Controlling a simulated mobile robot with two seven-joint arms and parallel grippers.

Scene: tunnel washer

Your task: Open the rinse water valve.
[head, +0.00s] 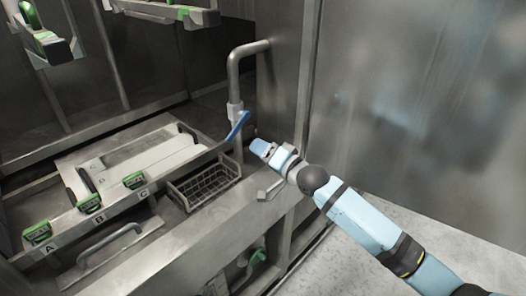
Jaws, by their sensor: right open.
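The rinse water valve shows as a blue lever (237,126) on a grey vertical pipe (234,85) that bends into the wall at its top. The lever slants, its upper end to the right of the pipe and its lower end toward the lower left. My right gripper (265,168) comes in from the lower right and is open and empty. It is just to the right of and below the lever, apparently apart from it. My left gripper is not in view.
A wire basket (205,183) sits below the valve. To the left are a tray with green clips (90,203) marked A, B and C, and a metal handle (108,243). A steel wall (420,80) stands at the right.

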